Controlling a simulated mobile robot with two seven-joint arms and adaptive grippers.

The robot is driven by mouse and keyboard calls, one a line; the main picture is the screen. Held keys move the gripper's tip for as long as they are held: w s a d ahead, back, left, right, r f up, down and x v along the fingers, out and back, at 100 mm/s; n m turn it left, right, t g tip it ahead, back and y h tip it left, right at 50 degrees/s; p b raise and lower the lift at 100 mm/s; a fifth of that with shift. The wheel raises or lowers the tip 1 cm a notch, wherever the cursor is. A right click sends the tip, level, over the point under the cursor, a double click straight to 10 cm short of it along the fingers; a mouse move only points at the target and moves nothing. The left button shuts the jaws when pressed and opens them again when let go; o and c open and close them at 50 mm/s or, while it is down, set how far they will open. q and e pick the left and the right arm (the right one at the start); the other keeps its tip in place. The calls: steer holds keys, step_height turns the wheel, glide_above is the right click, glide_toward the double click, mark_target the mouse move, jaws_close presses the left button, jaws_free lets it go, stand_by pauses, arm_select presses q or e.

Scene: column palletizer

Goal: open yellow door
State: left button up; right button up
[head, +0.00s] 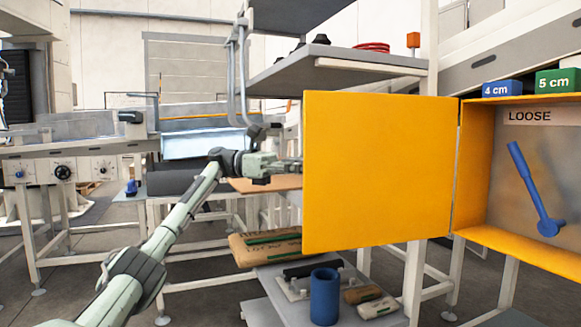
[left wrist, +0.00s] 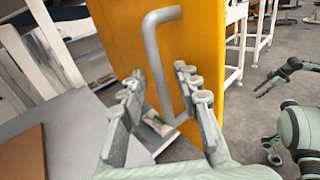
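The yellow door (head: 380,170) stands swung open to the left of its cabinet (head: 476,165), hinged on the cabinet's left edge. My left gripper reaches behind the door in the head view, where its fingers are hidden. In the left wrist view, the door's outer face (left wrist: 205,45) carries a grey bar handle (left wrist: 158,65). My left gripper (left wrist: 163,98) is open, with the handle between its spread fingers; contact is not clear. Green-grey robot parts (left wrist: 295,125) at the right of the wrist view seem to be mine; I cannot tell the right gripper's finger state.
Inside the cabinet hangs a blue tool (head: 535,190) under a LOOSE label. Blue (head: 502,89) and green (head: 557,80) blocks sit on top. Below the door, a low shelf holds a blue cylinder (head: 324,297); sacks (head: 265,247) lie to its left. A grey shelf (head: 330,75) stands behind.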

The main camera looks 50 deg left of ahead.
arm_select(q)
steer(key=v, duration=1)
steer(key=shift+s+a, duration=0.2)
steer(key=shift+a, duration=0.1)
